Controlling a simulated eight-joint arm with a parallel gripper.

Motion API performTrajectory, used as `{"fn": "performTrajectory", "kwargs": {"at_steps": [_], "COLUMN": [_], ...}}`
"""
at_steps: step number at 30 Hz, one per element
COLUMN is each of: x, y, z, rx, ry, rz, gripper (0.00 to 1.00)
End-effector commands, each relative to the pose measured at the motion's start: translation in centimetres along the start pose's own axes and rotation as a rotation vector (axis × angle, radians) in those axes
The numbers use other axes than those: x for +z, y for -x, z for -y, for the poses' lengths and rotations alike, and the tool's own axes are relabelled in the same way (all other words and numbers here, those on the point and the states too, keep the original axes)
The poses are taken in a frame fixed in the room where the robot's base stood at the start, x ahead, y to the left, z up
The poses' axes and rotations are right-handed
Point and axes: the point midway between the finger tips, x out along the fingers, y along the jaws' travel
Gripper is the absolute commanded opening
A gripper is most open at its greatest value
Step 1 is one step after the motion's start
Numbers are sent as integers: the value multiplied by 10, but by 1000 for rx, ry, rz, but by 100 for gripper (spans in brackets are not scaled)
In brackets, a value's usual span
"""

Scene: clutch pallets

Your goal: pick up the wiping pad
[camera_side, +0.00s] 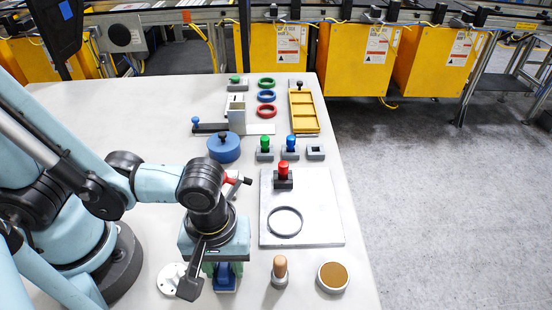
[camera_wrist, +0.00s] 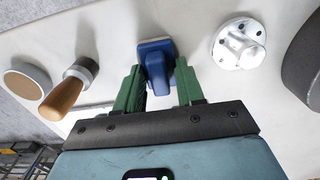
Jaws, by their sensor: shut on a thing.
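The wiping pad appears to be the blue block with a raised grip, seen in the wrist view (camera_wrist: 156,47) between my green fingers. My gripper (camera_wrist: 159,82) is shut on its grip, one finger on each side. In the side view my gripper (camera_side: 223,268) points down near the front of the table, and the blue pad (camera_side: 225,283) shows below it, partly hidden by my wrist. I cannot tell whether the pad still touches the table.
A wooden-handled tool (camera_side: 279,272) and a brown-topped round dish (camera_side: 332,277) stand to the right. A white flanged fitting (camera_side: 171,279) is close on the left. A grey plate (camera_side: 325,215) bears a ring and a red-knobbed block. Several coloured parts stand farther back.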

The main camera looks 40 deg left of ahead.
Motion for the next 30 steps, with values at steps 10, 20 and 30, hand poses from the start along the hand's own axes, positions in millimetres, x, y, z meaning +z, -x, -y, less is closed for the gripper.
{"fn": "performTrajectory", "kwargs": {"at_steps": [10,20,30], "x": [0,0,0], "y": [3,25,68], "z": [0,1,0], "rx": [0,0,0], "ry": [0,0,0], "rz": [0,0,0], "gripper": [2,2,2]}}
